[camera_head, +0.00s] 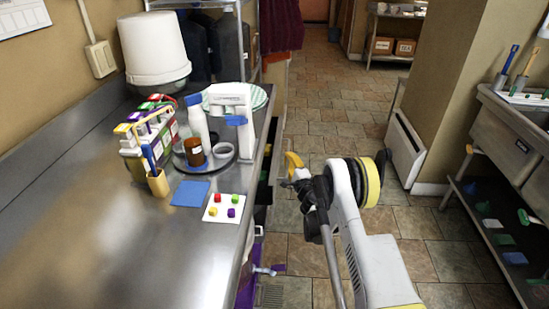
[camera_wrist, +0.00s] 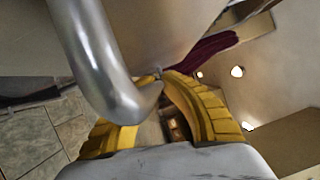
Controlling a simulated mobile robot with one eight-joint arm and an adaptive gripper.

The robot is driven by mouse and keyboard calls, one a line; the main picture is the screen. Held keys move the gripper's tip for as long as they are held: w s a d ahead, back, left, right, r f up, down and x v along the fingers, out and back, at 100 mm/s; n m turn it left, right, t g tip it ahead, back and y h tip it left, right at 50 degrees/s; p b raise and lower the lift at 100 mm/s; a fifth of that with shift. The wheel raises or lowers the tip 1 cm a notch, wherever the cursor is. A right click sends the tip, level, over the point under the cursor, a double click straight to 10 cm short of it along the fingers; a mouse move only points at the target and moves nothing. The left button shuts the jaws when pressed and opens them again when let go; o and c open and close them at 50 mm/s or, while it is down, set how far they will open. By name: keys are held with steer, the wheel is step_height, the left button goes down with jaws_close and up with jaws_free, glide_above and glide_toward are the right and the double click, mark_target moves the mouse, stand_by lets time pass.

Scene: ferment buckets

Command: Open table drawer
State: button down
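The steel-topped table (camera_head: 110,220) runs along the left of the head view. Below its right edge is a dark strip with green bits (camera_head: 267,160); I cannot tell whether this is a drawer standing open. My gripper (camera_head: 291,166) is beside that edge, over the aisle, with one yellow finger showing. In the wrist view, a thick bent silver bar (camera_wrist: 95,55), apparently a handle, crosses close in front of the yellow fingers (camera_wrist: 158,105). It hides part of the left finger. Boxes show through the gap between the fingers. I cannot tell whether the fingers grip the bar.
On the table are a white bucket (camera_head: 154,50), a caddy of coloured cartons (camera_head: 150,130), a brown bottle (camera_head: 194,152), a blue cloth (camera_head: 190,193) and a white card with coloured pieces (camera_head: 224,208). The tiled floor (camera_head: 340,115) ahead is clear. A sink unit (camera_head: 515,140) stands at right.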

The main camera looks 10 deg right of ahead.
steer(key=s+d, duration=0.3)
steer(key=d, duration=0.7)
steer(key=s+d, duration=0.3)
steer(key=d, duration=0.7)
steer(key=shift+s, duration=0.15)
steer(key=shift+a, duration=0.1)
steer(key=c, duration=1.5)
jaws_free()
steer(key=s, duration=0.7)
steer(key=shift+s+d+f, duration=0.2)
steer(key=shift+d+f, duration=0.05)
steer(key=shift+d, duration=0.05)
steer(key=shift+f, duration=0.1)
